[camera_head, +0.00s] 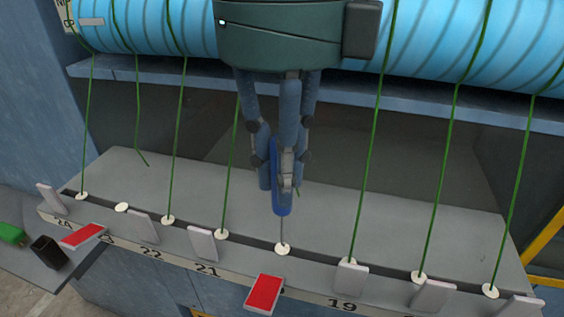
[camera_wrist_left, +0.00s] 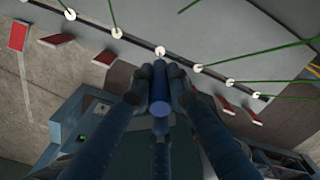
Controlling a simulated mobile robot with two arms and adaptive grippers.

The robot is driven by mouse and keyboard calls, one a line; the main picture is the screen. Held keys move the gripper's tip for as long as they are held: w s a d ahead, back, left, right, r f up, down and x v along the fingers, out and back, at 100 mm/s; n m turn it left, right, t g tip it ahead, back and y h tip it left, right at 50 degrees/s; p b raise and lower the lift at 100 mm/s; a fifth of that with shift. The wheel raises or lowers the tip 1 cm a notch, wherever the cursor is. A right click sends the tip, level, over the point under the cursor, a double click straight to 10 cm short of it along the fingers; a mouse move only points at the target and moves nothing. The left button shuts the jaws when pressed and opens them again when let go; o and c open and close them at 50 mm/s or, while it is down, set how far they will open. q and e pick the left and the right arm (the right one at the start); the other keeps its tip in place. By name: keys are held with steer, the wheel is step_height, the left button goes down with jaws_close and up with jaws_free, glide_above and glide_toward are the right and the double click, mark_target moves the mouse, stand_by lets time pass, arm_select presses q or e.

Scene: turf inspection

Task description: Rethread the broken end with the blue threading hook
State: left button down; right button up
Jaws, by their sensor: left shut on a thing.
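My left gripper (camera_head: 283,180) is shut on the blue threading hook (camera_head: 281,208) and points down over the grey ledge. The hook's thin shaft reaches down to a white eyelet (camera_head: 282,249) above a raised red tab (camera_head: 264,293). I cannot tell how deep its tip sits. In the left wrist view, the hook's blue handle (camera_wrist_left: 161,98) is between the fingers, in line with an eyelet (camera_wrist_left: 160,51). A speck of green beside the fingers may be a yarn end, mostly hidden. Farther left, a loose green yarn end (camera_head: 147,163) hangs above an empty eyelet (camera_head: 122,207). My right gripper is not in view.
Several taut green yarns (camera_head: 369,150) run from the blue roll (camera_head: 440,40) to other eyelets on both sides of my gripper. Pale tabs (camera_head: 203,244) line the ledge's front edge. Another red tab (camera_head: 83,236), a black box (camera_head: 48,252) and a green object (camera_head: 11,235) are left.

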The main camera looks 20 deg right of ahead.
arm_select(q)
steer(key=shift+f+b, duration=1.25)
steer(key=shift+f, duration=0.3)
steer(key=shift+r, duration=0.15)
steer(key=shift+r+p, duration=3.1)
steer(key=shift+r, duration=0.55)
